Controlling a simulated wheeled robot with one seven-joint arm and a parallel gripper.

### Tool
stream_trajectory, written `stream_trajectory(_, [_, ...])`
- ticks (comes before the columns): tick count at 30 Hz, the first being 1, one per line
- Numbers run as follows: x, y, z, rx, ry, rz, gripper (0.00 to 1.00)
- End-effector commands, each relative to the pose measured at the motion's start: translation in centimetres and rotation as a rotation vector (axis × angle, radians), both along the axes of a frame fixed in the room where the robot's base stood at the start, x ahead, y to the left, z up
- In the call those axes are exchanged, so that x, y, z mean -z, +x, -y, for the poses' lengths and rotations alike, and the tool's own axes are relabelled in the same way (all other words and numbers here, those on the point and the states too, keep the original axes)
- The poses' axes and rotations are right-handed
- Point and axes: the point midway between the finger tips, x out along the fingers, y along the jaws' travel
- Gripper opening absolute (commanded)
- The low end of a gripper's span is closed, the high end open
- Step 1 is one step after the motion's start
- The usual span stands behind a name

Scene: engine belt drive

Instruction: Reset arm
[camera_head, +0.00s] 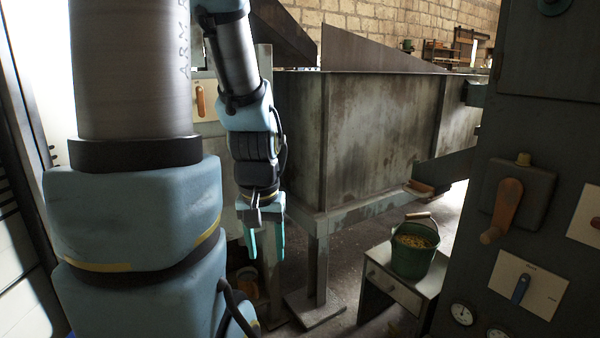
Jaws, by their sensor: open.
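My arm hangs down at the left of the head view, its links grey and light blue. My gripper (265,241) points downward at the arm's end, in front of the grey metal trough's left leg. Its two teal fingers are apart and nothing shows between them. It touches nothing that I can see.
A large grey metal trough (385,125) fills the middle. A green bucket (415,262) of grain-like bits stands on a small cabinet (392,290) at lower right. A dark panel at right carries an orange-brown lever (503,208), a blue-handled switch (521,289) and gauges (462,314).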

Motion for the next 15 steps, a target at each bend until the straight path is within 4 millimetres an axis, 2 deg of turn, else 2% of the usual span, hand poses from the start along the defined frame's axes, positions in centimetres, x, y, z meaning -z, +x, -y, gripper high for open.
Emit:
stream_trajectory(1, [-3.3, 0.0, 0.0, 0.000, 0.000, 0.000, 0.55])
stream_trajectory(6, [-8.5, 0.0, 0.0, 0.000, 0.000, 0.000, 0.55])
stream_trajectory(10, [-11.8, 0.0, 0.0, 0.000, 0.000, 0.000, 0.55])
stream_trajectory(15, [-14.0, 0.0, 0.0, 0.000, 0.000, 0.000, 0.55])
